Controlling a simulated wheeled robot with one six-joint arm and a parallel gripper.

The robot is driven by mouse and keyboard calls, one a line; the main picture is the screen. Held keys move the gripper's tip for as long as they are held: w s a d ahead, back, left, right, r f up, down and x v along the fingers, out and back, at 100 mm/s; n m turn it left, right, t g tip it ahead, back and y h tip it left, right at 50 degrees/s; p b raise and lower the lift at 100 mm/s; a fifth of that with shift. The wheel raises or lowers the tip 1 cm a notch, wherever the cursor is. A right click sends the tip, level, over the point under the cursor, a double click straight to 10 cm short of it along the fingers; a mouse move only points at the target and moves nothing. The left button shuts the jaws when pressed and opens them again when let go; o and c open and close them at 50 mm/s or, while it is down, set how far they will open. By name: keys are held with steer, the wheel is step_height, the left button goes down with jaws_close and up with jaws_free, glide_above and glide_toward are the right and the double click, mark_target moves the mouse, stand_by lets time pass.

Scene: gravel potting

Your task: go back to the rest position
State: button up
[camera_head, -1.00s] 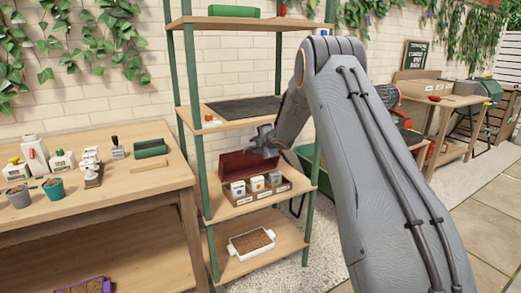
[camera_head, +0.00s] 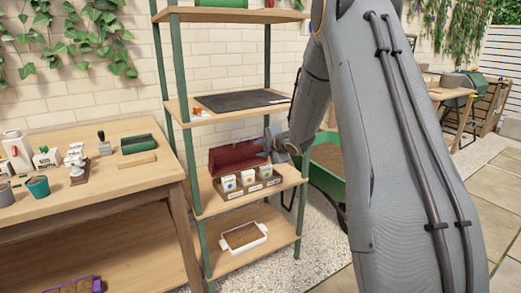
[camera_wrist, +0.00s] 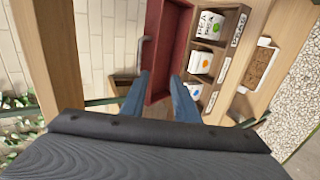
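My gripper (camera_head: 277,146) is at the right end of the seed box's raised dark red lid (camera_head: 236,156), near the shelf's right post. In the wrist view its two blue-grey fingers (camera_wrist: 160,82) are apart with nothing between them. The wooden seed box (camera_head: 248,187) stands on the middle shelf and holds three white packets (camera_head: 246,178) in a row. The box also shows in the wrist view, its red lid (camera_wrist: 168,45) beyond the fingertips. I cannot tell whether the gripper touches the lid.
A white tray of soil (camera_head: 244,237) is on the lower shelf, a dark mat (camera_head: 241,101) on the upper. Green posts (camera_head: 189,160) frame the shelves. A green cart (camera_head: 325,180) stands right behind my arm. A wooden workbench (camera_head: 95,185) with pots and bottles is at left.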

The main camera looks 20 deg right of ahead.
stand_by(0.3)
steer(key=s+a+r+m+g+p, duration=0.2)
steer(key=s+m, duration=0.4)
steer(key=s, duration=1)
steer(key=s+a+r+m+g+h+p, duration=0.1)
steer(key=s+a+m+g+p, duration=0.3)
steer(key=s, duration=1.2)
steer(key=s+a+r+m+g+h+p, duration=0.1)
steer(key=s+a+r+m+g+p, duration=0.2)
steer(key=s, duration=1.4)
steer(key=a+m+g+p, duration=0.1)
steer(key=a+m+g, duration=0.2)
steer(key=m, duration=0.4)
steer(key=shift+r, duration=0.2)
